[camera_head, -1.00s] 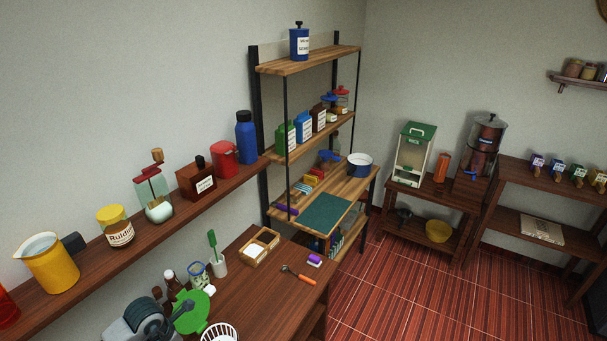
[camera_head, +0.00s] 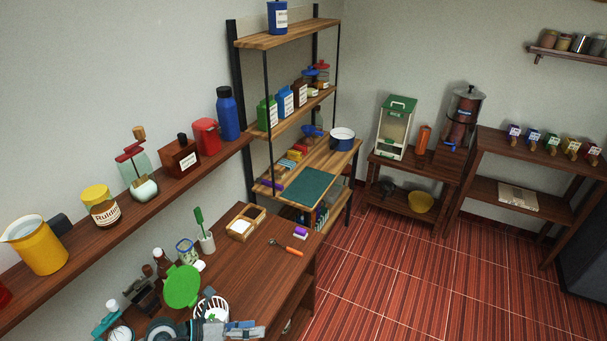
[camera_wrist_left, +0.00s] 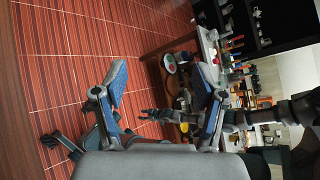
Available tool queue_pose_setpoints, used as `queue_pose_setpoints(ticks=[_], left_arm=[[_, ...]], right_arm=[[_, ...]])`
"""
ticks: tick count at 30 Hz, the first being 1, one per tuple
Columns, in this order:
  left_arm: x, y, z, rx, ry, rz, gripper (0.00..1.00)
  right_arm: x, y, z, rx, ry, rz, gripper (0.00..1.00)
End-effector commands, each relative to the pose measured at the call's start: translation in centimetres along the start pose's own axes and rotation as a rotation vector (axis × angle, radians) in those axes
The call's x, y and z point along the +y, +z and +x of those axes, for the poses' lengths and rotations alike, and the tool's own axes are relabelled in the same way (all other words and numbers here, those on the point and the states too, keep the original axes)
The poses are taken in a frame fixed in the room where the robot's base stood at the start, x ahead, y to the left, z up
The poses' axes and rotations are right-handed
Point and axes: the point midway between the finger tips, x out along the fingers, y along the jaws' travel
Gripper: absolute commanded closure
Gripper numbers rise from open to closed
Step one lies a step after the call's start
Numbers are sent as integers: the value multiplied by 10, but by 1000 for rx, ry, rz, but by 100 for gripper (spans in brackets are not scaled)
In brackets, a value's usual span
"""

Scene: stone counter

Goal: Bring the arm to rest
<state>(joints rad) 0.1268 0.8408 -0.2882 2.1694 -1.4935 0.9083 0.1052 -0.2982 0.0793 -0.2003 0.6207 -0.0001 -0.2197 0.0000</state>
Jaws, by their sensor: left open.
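My left gripper (camera_head: 245,328) is at the bottom edge of the head view, low in front of the wooden counter (camera_head: 250,285). Its grey arm joints show beside it and are partly cut off. In the left wrist view the same gripper (camera_wrist_left: 160,88) has its two blue-padded fingers spread wide, with nothing between them. Behind the fingers that view shows the red tiled floor and a dark jointed arm.
A green round thing (camera_head: 182,286) and a white basket (camera_head: 211,308) are close to the left gripper. A wooden box (camera_head: 246,222) and an orange-handled tool (camera_head: 292,251) lie farther back on the counter. The red tiled floor (camera_head: 400,270) at right is open.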

Motion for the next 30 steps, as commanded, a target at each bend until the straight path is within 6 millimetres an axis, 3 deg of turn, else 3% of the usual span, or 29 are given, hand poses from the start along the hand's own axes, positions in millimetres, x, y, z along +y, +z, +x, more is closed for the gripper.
queue_pose_setpoints(ticks=[1,3,5,8,11,14,16,19,23,30], left_arm=[[-23,13,8,-126,-113,-80,29],[-48,40,5,-336,-262,-225,29],[-57,62,-7,-520,-365,-372,29],[-43,88,-37,-820,-475,-661,29],[1,88,-68,-1102,-503,-993,29],[57,53,-87,-1346,-442,-1359,29],[92,10,-90,-1483,-344,-1625,29],[121,-57,-84,-1597,-168,-1942,29],[128,-129,-72,-1645,57,-2236,29],[104,-229,-51,-1596,447,-2604,29]], right_arm=[[0,2,0,-3,0,0,60],[0,3,0,-5,-1,0,60],[0,3,0,-5,-1,0,60],[0,3,0,-5,0,0,60],[0,3,0,-5,0,0,60],[0,3,0,-5,0,0,60],[0,3,0,-5,0,0,60],[0,3,0,-5,0,0,60],[0,3,0,-4,0,0,60],[0,2,0,-3,0,0,60]])
